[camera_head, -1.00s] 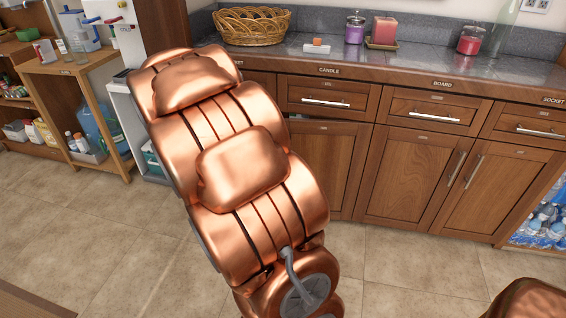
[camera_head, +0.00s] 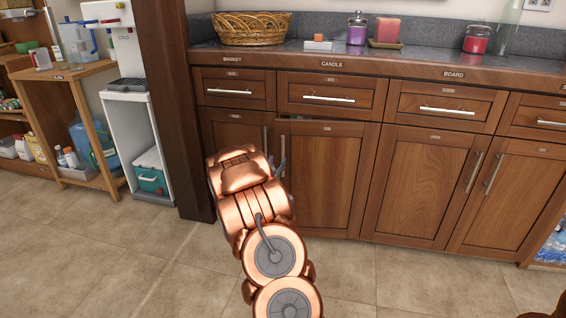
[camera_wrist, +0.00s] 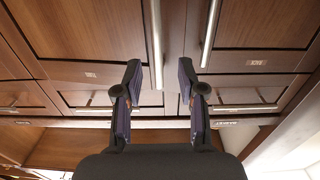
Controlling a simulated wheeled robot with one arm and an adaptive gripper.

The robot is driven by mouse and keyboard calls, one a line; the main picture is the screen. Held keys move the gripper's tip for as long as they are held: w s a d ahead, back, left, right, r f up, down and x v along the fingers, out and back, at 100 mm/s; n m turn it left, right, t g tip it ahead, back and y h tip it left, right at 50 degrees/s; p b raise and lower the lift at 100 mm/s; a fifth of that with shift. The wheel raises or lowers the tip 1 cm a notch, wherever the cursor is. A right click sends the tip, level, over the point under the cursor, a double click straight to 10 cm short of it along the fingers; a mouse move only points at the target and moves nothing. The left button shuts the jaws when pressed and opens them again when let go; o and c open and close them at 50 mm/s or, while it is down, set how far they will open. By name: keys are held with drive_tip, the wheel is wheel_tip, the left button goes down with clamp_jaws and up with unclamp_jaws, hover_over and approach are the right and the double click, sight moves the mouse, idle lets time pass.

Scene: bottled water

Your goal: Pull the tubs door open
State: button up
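Two cabinet doors meet under the BASKET and CANDLE drawers in the head view: a left door (camera_head: 227,133) and a right door (camera_head: 335,180). The right door stands slightly ajar, with a dark gap along its top. The small door labels are too small to read, so I cannot tell which says tubs. My gripper (camera_wrist: 159,75) is open in the wrist view, which is upside down. The right door's handle (camera_wrist: 155,42) appears between the fingertips; contact is unclear. The left door's handle (camera_wrist: 211,30) is outside the fingers. My arm hides most of the gripper in the head view.
Closed drawers (camera_head: 330,96) sit above the doors, under a counter with a basket (camera_head: 252,30) and candles (camera_head: 386,30). More closed doors (camera_head: 420,185) stand to the right. A dark post (camera_head: 165,90) and a white water dispenser (camera_head: 120,110) stand left. The tiled floor (camera_head: 130,260) is clear.

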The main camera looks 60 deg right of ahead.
sight(282, 154)
drive_tip(key=x, duration=0.2)
drive_tip(key=b+x, duration=0.1)
drive_tip(key=x, duration=0.3)
drive_tip(key=shift+s+d+f+b, duration=0.1)
drive_tip(key=shift+s+f+b, duration=0.15)
drive_tip(key=shift+b, duration=0.15)
drive_tip(key=shift+x, duration=0.95)
drive_tip(key=shift+r, duration=0.15)
clamp_jaws()
